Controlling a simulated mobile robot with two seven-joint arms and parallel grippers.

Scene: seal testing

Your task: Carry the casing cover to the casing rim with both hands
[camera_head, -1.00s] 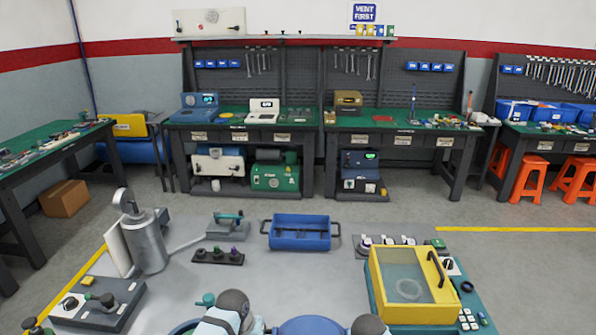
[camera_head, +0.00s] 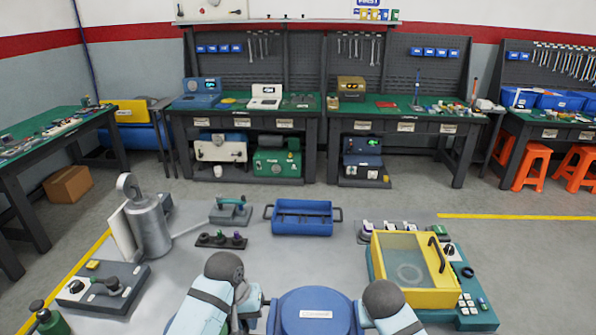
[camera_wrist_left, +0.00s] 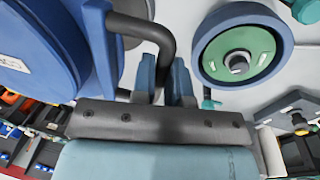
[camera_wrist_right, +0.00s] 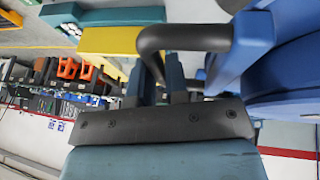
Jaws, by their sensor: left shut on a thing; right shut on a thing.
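The casing cover (camera_head: 316,315) is a round blue lid with a white label, at the bottom middle of the head view. It has a dark handle on each side. My left gripper (camera_head: 258,306) is shut on its left handle, seen close in the left wrist view (camera_wrist_left: 150,30). My right gripper (camera_wrist_right: 165,82) is shut on the other handle (camera_wrist_right: 185,38). The left wrist view shows a round blue rim (camera_wrist_left: 206,50) around a green plate with a dark knob, apart from the cover; it looks like the casing rim. My left arm hides most of that spot in the head view.
On the grey table, a blue tray (camera_head: 303,218) stands behind the cover. A yellow-framed box (camera_head: 412,272) is at right, a grey cylinder (camera_head: 150,236) at left, and a control box (camera_head: 103,287) at front left. The middle table surface is clear.

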